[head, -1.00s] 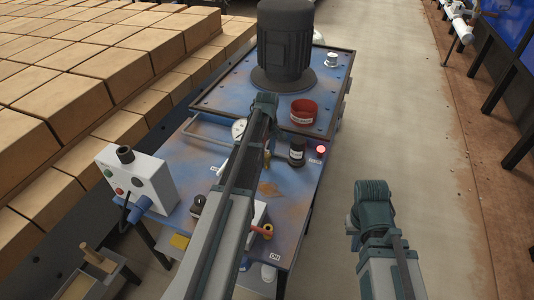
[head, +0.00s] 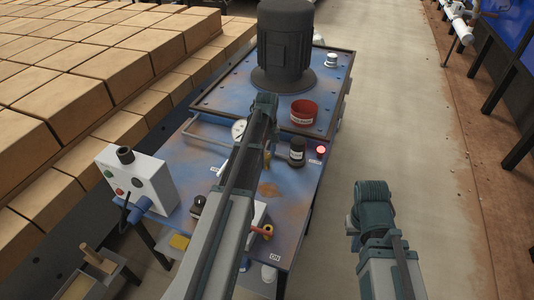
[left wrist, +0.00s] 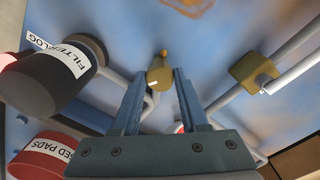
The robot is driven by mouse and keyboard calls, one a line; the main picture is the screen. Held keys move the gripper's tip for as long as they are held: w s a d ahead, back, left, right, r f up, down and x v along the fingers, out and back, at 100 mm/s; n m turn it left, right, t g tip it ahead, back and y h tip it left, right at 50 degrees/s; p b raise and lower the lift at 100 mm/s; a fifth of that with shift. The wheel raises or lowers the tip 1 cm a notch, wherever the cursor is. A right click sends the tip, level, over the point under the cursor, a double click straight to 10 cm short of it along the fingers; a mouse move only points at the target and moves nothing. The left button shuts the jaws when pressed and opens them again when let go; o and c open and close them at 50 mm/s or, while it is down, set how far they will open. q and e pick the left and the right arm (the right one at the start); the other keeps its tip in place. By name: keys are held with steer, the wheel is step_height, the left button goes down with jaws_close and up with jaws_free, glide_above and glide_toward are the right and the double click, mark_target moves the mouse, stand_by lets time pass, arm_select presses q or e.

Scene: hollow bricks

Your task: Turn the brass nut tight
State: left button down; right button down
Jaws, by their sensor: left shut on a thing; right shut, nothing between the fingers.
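The brass nut (left wrist: 160,76) shows in the left wrist view between the two fingers of my left gripper (left wrist: 159,80), which is shut on it. The blue panel of the machine lies behind it. In the head view my left gripper (head: 264,108) is over the blue bench, and its arm hides the fingertips and most of the pipework there. A small brass part (head: 267,159) shows beside the arm. My right gripper (head: 372,205) is shut and empty over the floor, right of the bench; its fingertips are not clear.
A black labelled jar (head: 297,151), a red tin (head: 304,112), and a pressure gauge (head: 238,130) stand close around the left gripper. A pipe with a brass block (left wrist: 253,72) runs to its side. A black motor (head: 286,45) is behind. The concrete floor (head: 410,110) is clear.

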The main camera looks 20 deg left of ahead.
mark_target(267, 155)
arm_select(q)
steer(key=m, duration=1.1)
steer(key=shift+m, duration=0.5)
stand_by(0.3)
steer(key=shift+c, duration=2.2)
jaws_free()
steer(key=shift+r, duration=0.15)
step_height(267, 155, up, 14)
steer(key=p, duration=1.3)
steer(key=shift+f+p, duration=0.25)
steer(key=shift+p, duration=0.15)
